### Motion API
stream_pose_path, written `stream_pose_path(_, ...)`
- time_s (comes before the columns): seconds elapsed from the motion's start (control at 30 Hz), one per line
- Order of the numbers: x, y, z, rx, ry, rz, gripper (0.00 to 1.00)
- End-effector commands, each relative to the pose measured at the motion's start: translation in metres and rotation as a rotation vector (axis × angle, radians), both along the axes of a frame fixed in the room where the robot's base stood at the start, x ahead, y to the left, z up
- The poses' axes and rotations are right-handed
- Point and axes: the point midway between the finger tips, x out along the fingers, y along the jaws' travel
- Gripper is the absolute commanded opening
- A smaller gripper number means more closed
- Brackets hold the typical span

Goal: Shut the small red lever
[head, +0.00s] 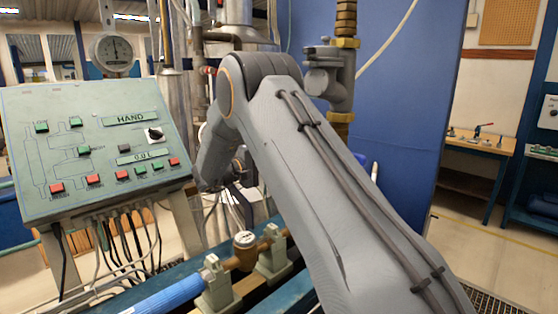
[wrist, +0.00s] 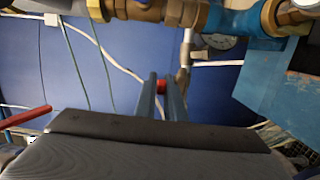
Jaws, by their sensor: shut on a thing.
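In the wrist view, my gripper (wrist: 160,90) reaches forward, its two grey fingers on either side of a small red piece. This piece, the small red lever (wrist: 161,87), shows only as a short red patch between the fingertips, and the fingers are shut on it. A metal pipe fitting (wrist: 185,60) stands just beside and behind it. The rest of the lever is hidden by the fingers, so I cannot tell its angle. In the head view, my arm covers most of the spot, and the lever does not show clearly.
A longer red bar (wrist: 25,117) lies at the left in the wrist view. Brass pipework (wrist: 180,12) and a round gauge (wrist: 220,41) are above. A blue box (wrist: 262,85) is at the right. In the head view, a control panel (head: 95,150) stands left.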

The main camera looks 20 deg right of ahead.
Motion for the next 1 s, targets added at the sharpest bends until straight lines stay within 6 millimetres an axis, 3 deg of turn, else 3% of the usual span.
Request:
stream_pose_path(0.07, -0.001, -0.001, -0.001, 0.0, 0.002, -0.002, 0.0)
stream_pose_path(0.1, -0.001, -0.001, -0.001, 0.0, 0.002, -0.002, 0.14)
stream_pose_path(0.13, -0.001, -0.001, -0.001, 0.0, 0.002, -0.002, 0.17)
stream_pose_path(0.47, -0.001, 0.004, -0.001, 0.0, 0.0, 0.002, 0.17)
stream_pose_path(1.0, -0.022, 0.071, -0.002, 0.001, 0.001, 0.001, 0.17)
